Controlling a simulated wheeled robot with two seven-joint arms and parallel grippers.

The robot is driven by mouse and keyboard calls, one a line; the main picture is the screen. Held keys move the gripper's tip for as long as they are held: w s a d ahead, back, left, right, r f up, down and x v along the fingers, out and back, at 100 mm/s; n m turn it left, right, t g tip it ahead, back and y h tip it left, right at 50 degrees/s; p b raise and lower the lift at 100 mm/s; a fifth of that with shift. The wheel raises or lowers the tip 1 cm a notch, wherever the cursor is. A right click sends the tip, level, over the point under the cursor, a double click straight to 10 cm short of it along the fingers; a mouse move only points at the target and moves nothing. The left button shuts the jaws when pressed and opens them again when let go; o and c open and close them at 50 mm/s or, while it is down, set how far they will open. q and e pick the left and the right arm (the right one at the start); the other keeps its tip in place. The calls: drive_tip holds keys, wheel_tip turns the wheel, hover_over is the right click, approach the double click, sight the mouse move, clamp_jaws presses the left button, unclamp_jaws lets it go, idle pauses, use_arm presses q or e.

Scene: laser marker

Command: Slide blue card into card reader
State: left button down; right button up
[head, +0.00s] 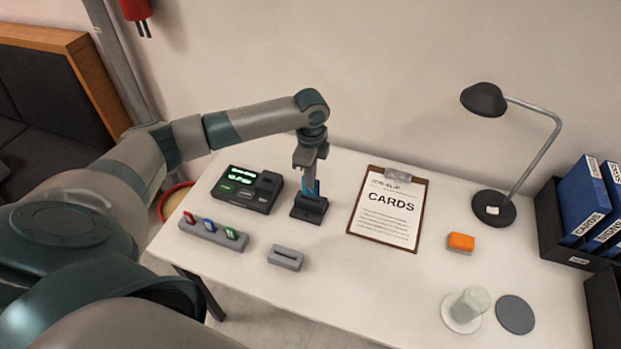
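My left gripper (310,182) points straight down over a small black block (308,209), which looks like the card reader. The blue card (317,187) stands upright between its fingers, mostly hidden by them. The gripper looks shut on it. The card's lower edge is at the top of the block; I cannot tell whether it is in a slot or just above it. My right gripper is not in view.
A black terminal (248,190) with a green lit display stands left of the block. A grey rack (214,233) holds red, blue and green pieces. A grey slotted block (286,257) lies in front. A clipboard (388,208) lies close on the right; a lamp (493,209) stands beyond.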

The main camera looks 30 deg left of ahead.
use_arm(q)
drive_tip(key=shift+f, duration=0.85)
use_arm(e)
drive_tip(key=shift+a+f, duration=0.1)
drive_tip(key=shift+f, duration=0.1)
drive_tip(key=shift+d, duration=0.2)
use_arm(q)
drive_tip(key=shift+p, duration=0.65)
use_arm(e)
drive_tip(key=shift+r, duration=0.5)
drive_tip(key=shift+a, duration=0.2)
use_arm(q)
drive_tip(key=shift+p, duration=0.95)
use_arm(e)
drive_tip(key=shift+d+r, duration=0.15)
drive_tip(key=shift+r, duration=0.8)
use_arm(q)
drive_tip(key=shift+f+b, duration=0.35)
drive_tip(key=shift+f, duration=0.65)
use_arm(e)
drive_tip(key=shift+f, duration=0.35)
